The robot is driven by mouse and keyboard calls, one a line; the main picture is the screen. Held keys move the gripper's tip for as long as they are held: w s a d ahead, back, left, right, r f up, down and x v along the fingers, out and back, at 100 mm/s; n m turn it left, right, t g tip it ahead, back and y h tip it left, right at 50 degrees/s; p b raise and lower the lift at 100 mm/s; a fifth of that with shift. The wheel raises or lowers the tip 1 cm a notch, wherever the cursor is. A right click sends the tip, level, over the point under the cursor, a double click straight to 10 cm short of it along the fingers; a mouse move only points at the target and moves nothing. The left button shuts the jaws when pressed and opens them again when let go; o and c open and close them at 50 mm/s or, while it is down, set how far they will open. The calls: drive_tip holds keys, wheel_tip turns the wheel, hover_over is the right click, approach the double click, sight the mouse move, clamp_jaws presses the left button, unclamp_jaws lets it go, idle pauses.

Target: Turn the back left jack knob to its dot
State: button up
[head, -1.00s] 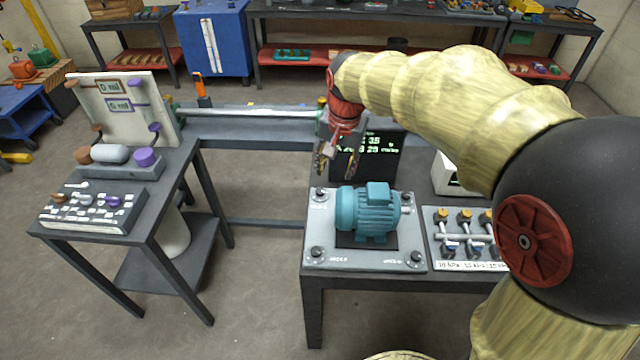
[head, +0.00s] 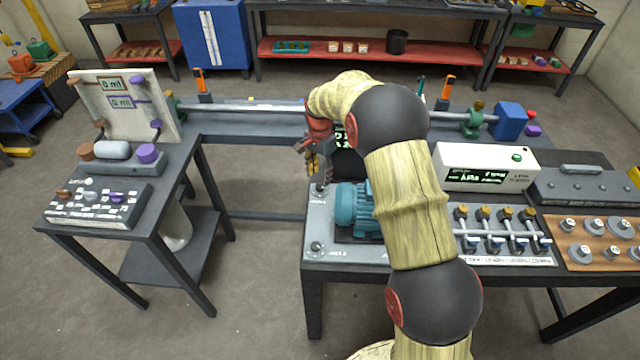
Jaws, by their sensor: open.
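The blue-green motor (head: 352,212) sits on a light grey plate (head: 325,262) on the dark table, its right part hidden behind my arm. The back left jack knob (head: 319,188) is at the plate's back left corner. My gripper (head: 319,177) is open and points down, with its fingertips just above or around this knob; I cannot tell whether they touch it. The knob's pointer and its dot are too small to make out. The front left knob (head: 316,248) shows clear of the arm. The plate's right-hand knobs are hidden by my arm.
A dark display (head: 346,166) stands right behind the plate, partly hidden by my gripper and arm. To the right are a valve row (head: 502,230), a white meter box (head: 487,167) and a wooden board of weights (head: 595,240).

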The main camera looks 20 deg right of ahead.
sight(320, 186)
wheel_tip(320, 186, down, 5)
drive_tip(key=shift+b, duration=0.45)
drive_tip(key=c, duration=0.3)
drive_tip(key=c, duration=0.8)
